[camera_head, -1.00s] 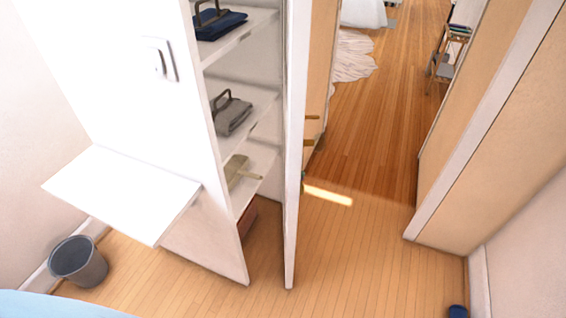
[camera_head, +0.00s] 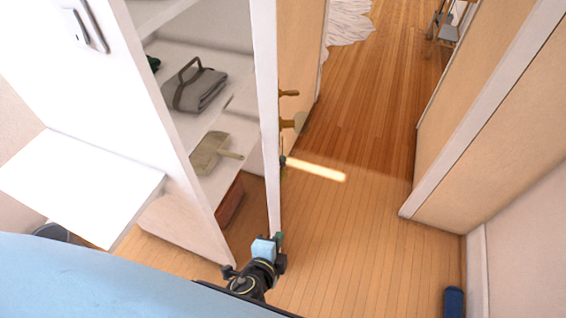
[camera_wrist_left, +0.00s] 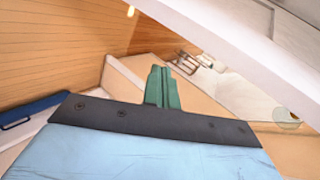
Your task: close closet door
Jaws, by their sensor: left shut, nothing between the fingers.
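The white closet door (camera_head: 266,120) stands open and shows nearly edge-on, at the right side of the closet (camera_head: 185,150). The shelves are exposed between the door and the closet's left side wall. My left gripper (camera_head: 279,239) is low in the head view, by the lower end of the door; I cannot tell whether it touches. Its green fingers show together and empty in the left wrist view (camera_wrist_left: 162,87). A white edge crosses the upper right of that view, probably the door. My right gripper is not in view.
Shelves hold a grey folded bag (camera_head: 195,88) and a beige dustpan (camera_head: 210,152). A white flap (camera_head: 80,185) juts out at the left. A blue bottle-like object (camera_head: 454,302) stands at the lower right. The wooden floor (camera_head: 365,215) right of the door is clear.

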